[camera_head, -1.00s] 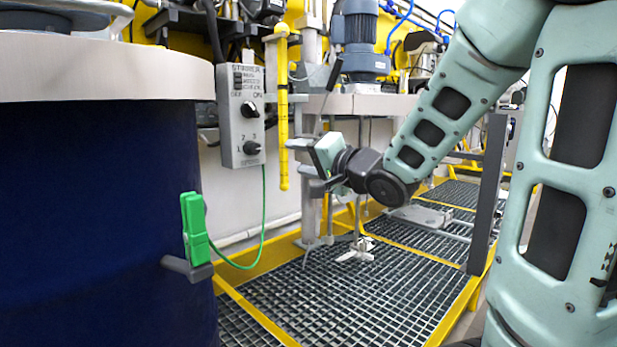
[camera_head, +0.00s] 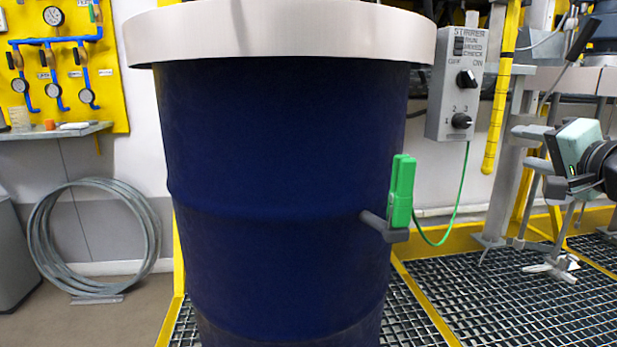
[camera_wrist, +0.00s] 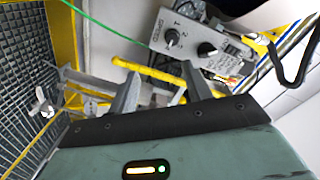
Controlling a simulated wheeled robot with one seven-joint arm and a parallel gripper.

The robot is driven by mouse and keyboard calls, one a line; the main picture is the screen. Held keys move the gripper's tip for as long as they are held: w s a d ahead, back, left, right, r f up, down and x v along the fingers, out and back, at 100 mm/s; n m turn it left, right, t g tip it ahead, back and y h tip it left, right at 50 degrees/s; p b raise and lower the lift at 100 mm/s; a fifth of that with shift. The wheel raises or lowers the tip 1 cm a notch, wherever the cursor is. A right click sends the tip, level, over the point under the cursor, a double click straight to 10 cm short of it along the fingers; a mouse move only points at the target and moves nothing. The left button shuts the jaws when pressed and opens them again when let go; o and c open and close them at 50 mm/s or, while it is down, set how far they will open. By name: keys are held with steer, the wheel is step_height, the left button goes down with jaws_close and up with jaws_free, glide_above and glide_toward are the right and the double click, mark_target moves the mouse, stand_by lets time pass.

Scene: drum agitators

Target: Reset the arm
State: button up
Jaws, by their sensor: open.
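My gripper (camera_head: 552,160) is at the right edge of the head view, held in the air to the right of the blue drum, with part of my wrist beside it. In the wrist view my gripper (camera_wrist: 158,88) shows two grey fingers spread apart with nothing between them. The rest of my arm is outside the head view.
A blue drum (camera_head: 280,190) with a pale lid fills the middle. A green clamp (camera_head: 401,190) on its side has a green cable. Metal grating (camera_head: 500,300) covers the floor.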

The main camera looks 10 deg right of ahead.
step_height(320, 180, down, 11)
steer(key=a+n+g+h, duration=0.1)
steer(key=a+n+g, duration=0.15)
steer(key=g, duration=0.25)
steer(key=s+a+f+n+g+y, duration=0.1)
steer(key=s+a+f+n+g, duration=0.35)
steer(key=f, duration=0.25)
steer(key=s+a+f+n+g, duration=0.4)
steer(key=f+g, duration=0.1)
steer(key=f, duration=0.1)
steer(key=s+a+r+n+g, duration=0.25)
steer(key=s+a+n, duration=0.55)
steer(key=s+a, duration=0.9)
step_height(320, 180, up, 31)
steer(key=w+a+p, duration=0.1)
steer(key=w+p, duration=0.1)
steer(key=p, duration=3)
steer(key=shift+w+a+r+y, duration=0.15)
steer(key=shift+w+a+y, duration=0.15)
steer(key=shift+w, duration=0.1)
steer(key=shift+d, duration=0.15)
